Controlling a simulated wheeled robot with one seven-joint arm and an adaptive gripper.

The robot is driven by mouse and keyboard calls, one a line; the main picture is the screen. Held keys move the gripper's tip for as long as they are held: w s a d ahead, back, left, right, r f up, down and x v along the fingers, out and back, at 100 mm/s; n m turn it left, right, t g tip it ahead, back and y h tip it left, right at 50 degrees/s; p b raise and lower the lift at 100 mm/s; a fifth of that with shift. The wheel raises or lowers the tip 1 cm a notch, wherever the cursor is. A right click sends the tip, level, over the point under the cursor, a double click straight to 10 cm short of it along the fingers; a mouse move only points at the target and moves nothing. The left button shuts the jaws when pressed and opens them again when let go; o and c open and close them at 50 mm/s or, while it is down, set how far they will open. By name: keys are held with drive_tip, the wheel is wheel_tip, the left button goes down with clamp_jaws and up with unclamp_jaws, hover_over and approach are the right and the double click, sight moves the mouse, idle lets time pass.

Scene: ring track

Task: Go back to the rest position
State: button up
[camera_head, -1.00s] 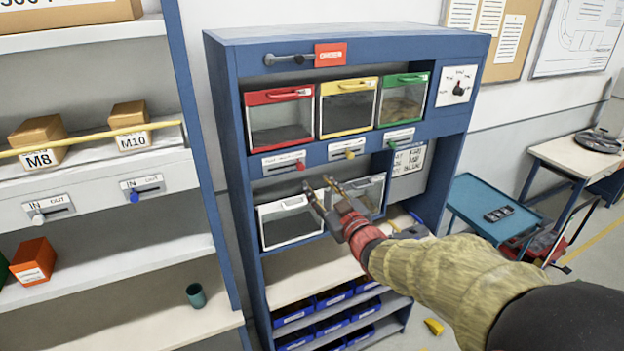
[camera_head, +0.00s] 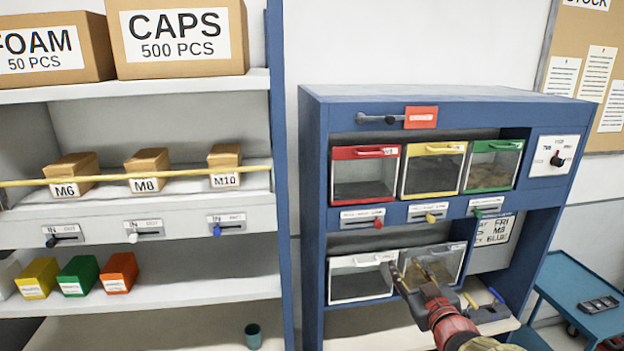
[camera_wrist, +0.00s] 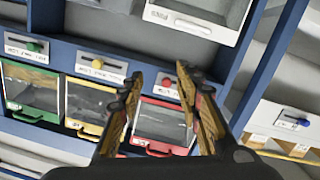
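My gripper (camera_head: 414,275) is in front of the lower part of the blue cabinet (camera_head: 314,200) in the head view, close to two clear-fronted bins. In the wrist view my gripper (camera_wrist: 155,75) has its two fingers apart with nothing between them. The left lower bin (camera_head: 360,288) has a white frame. I cannot tell whether the fingers touch either bin.
Above are red (camera_head: 365,173), yellow (camera_head: 432,169) and green (camera_head: 493,166) bins with sliders below them. A shelf unit (camera_head: 279,150) with boxes stands at left, a blue cart (camera_head: 580,300) at lower right.

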drive_tip(key=s+d+f+m+g+h+b, duration=0.35)
drive_tip(key=s+f+g, duration=0.45)
drive_tip(key=s+f, duration=0.6)
drive_tip(key=s+a+f+g+y+b, duration=0.1)
drive_tip(key=s+a+f+b, duration=0.4)
drive_tip(key=s+b, duration=0.3)
drive_tip(key=s+a+f+g+y+b, duration=0.1)
drive_tip(key=s+a+f+y+b, duration=0.1)
drive_tip(key=s+a+f+b, duration=0.4)
drive_tip(key=s+a+b, duration=0.1)
drive_tip(key=s+b, duration=0.2)
drive_tip(key=b, duration=0.1)
drive_tip(key=shift+s+g+b, duration=0.25)
drive_tip(key=shift+g+b, duration=0.15)
